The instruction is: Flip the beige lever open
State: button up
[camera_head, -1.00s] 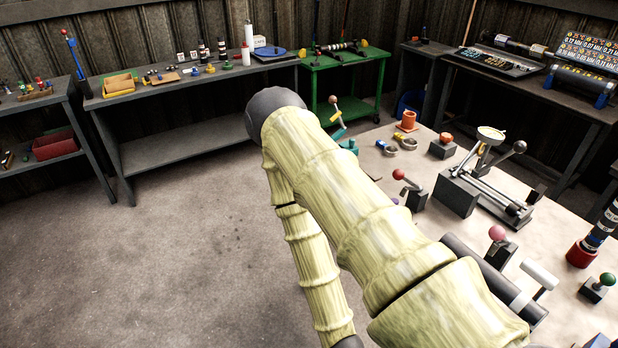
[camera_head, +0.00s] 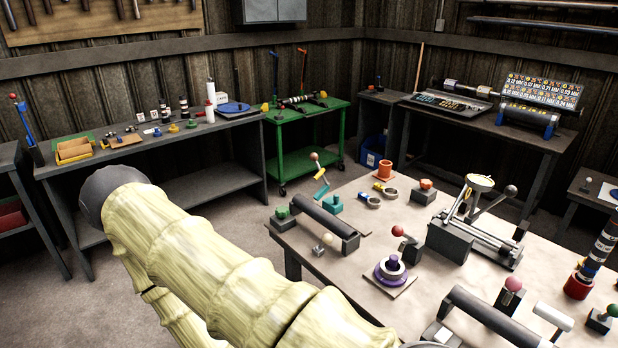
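A small lever with a beige ball knob (camera_head: 327,239) stands near the left edge of the pale-topped table (camera_head: 345,275). It sits just in front of a dark horizontal cylinder (camera_head: 323,217) on blocks. Its knob points up; at this size I cannot tell its exact hinge position. My arm, in a pale yellow sleeve, crosses the lower left of the head view, left of the table. My gripper is not in view.
Near the beige lever are a green-knobbed lever (camera_head: 282,212), a red-knobbed lever (camera_head: 397,231) and a purple ringed part (camera_head: 392,270). A clamp fixture (camera_head: 475,235) stands further right. A green cart (camera_head: 308,130) and a grey workbench (camera_head: 150,150) stand behind.

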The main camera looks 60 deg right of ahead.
aim_at(325, 242)
jog(key=i, duration=0.2)
jog(key=z, duration=2)
jog(key=k, duration=0.5)
jog(key=z, duration=0.05)
jog(key=i, duration=0.5)
